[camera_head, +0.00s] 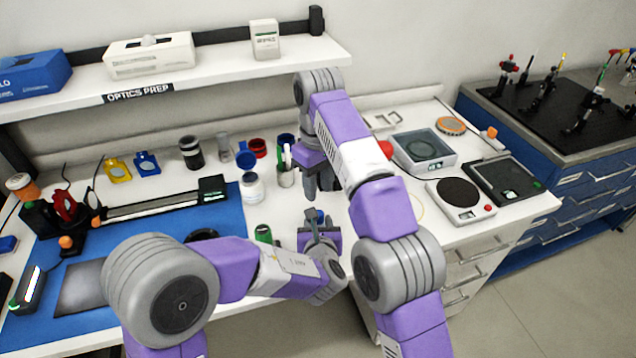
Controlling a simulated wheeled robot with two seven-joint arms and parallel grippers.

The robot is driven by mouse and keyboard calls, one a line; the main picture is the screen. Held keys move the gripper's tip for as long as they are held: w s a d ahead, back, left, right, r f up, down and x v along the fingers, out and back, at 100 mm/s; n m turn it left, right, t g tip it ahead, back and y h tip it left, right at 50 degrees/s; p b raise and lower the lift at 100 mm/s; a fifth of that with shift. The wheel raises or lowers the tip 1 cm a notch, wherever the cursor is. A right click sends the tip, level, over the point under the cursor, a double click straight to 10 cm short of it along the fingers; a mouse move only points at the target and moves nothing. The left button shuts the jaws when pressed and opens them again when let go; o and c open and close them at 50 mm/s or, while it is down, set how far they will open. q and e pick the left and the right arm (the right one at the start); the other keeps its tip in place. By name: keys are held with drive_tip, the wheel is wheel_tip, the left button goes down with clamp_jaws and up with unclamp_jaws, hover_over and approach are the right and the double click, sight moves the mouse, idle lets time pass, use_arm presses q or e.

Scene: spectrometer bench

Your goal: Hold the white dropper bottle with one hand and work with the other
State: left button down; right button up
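A small white bottle (252,188), which looks like the dropper bottle, stands upright at the right edge of the blue mat (222,222). No gripper touches it. My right gripper (321,194) points down to the right of the bottle, over the white bench; its dark fingers look apart, with nothing clear between them. My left gripper (320,217) is just in front of the right one near the bench's front edge. Its fingers are small and partly hidden, so I cannot tell whether it is open or holds something.
A green-topped item (263,234) is beside my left forearm. Blue and red cups (258,148) stand behind the bottle. Balances (461,198) occupy the right side. A shelf (225,68) overhangs the back.

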sight(319, 213)
use_arm(q)
drive_tip(key=shift+f, duration=0.2)
use_arm(e)
drive_tip(key=shift+s+f, duration=0.15)
drive_tip(key=shift+f, duration=1.85)
drive_tip(key=shift+s+f, duration=0.1)
drive_tip(key=shift+f, duration=1.9)
drive_tip(key=shift+c, duration=0.4)
drive_tip(key=shift+a, duration=0.1)
clamp_jaws()
drive_tip(key=m, duration=0.4)
drive_tip(key=shift+m, duration=0.3)
drive_tip(key=m, duration=0.3)
drive_tip(key=shift+m, duration=0.4)
drive_tip(key=m, duration=0.3)
drive_tip(key=shift+m, duration=0.4)
drive_tip(key=m, duration=0.5)
use_arm(q)
drive_tip(key=shift+a, duration=0.1)
use_arm(e)
drive_tip(key=shift+o, duration=2.1)
unclamp_jaws()
